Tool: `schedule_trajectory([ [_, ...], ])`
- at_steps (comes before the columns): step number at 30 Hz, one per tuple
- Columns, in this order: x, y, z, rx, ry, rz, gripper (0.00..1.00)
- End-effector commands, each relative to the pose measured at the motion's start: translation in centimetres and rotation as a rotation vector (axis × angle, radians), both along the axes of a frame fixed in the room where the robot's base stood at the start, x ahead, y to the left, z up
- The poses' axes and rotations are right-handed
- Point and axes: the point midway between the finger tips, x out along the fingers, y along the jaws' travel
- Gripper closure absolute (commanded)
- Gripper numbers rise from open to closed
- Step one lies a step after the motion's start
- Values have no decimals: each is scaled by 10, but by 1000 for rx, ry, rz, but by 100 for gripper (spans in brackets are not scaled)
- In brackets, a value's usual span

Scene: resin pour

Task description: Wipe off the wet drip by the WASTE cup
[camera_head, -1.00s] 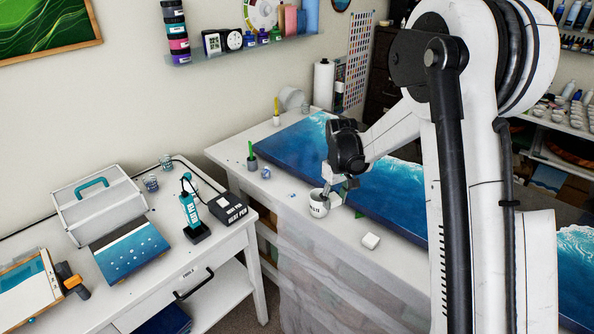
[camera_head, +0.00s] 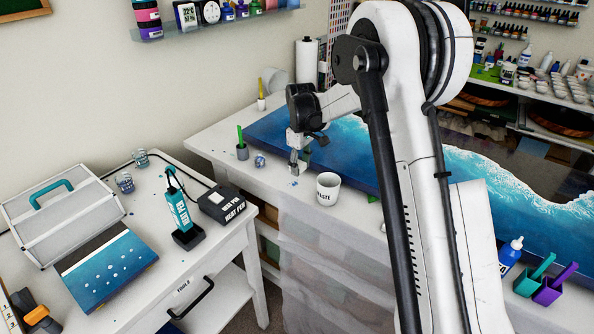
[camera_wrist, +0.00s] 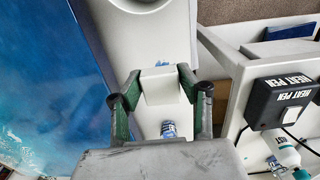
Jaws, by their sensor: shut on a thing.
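The white WASTE cup (camera_head: 327,190) stands upright on the white bench, just right of my gripper; its rim shows at the top of the wrist view (camera_wrist: 140,4). My gripper (camera_head: 297,166) points down low over the bench. In the wrist view its green-sided fingers (camera_wrist: 158,86) are shut on a small white block (camera_wrist: 160,88). A small blue wet spot (camera_head: 294,183) lies on the bench left of the cup, just by the fingertips; a bit of blue (camera_wrist: 163,64) shows at the block's edge. Whether the block touches the bench, I cannot tell.

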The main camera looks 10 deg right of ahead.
Motion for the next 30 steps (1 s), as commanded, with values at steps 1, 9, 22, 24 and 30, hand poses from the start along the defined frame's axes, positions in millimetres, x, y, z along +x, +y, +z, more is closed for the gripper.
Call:
schedule_trajectory([
  [1, 0, 0, -2, 0, 0, 0, 89],
  [9, 0, 0, -15, 0, 0, 0, 89],
  [22, 0, 0, -53, 0, 0, 0, 89],
  [24, 0, 0, -56, 0, 0, 0, 89],
  [30, 0, 0, -58, 0, 0, 0, 89],
])
